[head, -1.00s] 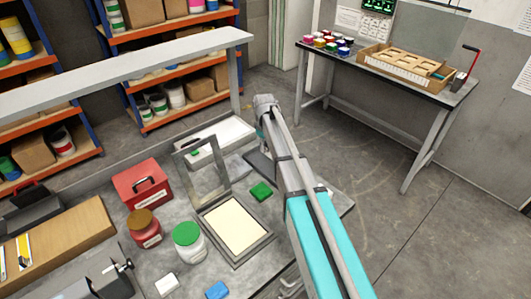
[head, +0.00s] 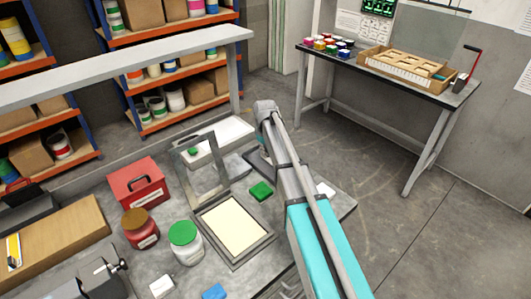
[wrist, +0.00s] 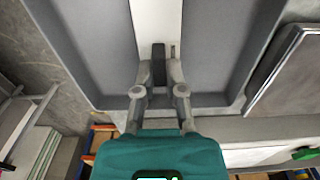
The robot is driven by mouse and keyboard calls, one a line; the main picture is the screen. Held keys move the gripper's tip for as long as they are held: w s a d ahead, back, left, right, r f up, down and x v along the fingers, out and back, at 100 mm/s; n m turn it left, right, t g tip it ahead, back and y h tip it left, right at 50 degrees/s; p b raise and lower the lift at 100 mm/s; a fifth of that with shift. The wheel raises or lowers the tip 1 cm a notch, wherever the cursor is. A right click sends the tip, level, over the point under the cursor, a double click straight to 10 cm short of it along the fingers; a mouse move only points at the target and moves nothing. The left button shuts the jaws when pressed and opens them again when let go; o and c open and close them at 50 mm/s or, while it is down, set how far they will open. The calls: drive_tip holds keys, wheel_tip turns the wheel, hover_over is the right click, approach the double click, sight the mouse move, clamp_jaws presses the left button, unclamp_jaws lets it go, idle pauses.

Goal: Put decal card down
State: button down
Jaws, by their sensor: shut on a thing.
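In the wrist view my gripper (wrist: 160,72) is shut, with its fingertips close together on a narrow piece. A white strip (wrist: 157,25), which looks like the decal card, runs from the fingertips toward the top edge. A grey shallow tray (wrist: 220,50) with raised walls lies beneath and around it. I cannot tell whether the card touches the tray floor. In the head view my arm hides the gripper and the card, and a dark tray edge (head: 257,163) shows beside the arm.
A side table (head: 392,77) holds a wooden organizer (head: 405,68) and colored pots.

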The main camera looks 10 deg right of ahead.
drive_tip(key=shift+f, duration=0.1)
drive_tip(key=c, duration=1.2)
unclamp_jaws()
drive_tip(key=shift+f, duration=0.1)
drive_tip(key=o, duration=0.5)
drive_tip(key=shift+r, duration=0.2)
wheel_tip(320, 180, up, 12)
drive_tip(key=p, duration=1.2)
drive_tip(key=s+d+m, duration=0.2)
drive_tip(key=s, duration=0.7)
drive_tip(key=s+d+m, duration=0.2)
drive_tip(key=s, duration=0.7)
drive_tip(key=s+d+m, duration=0.2)
drive_tip(key=s, duration=0.8)
drive_tip(key=shift+d+m, duration=0.3)
drive_tip(key=shift+m, duration=0.1)
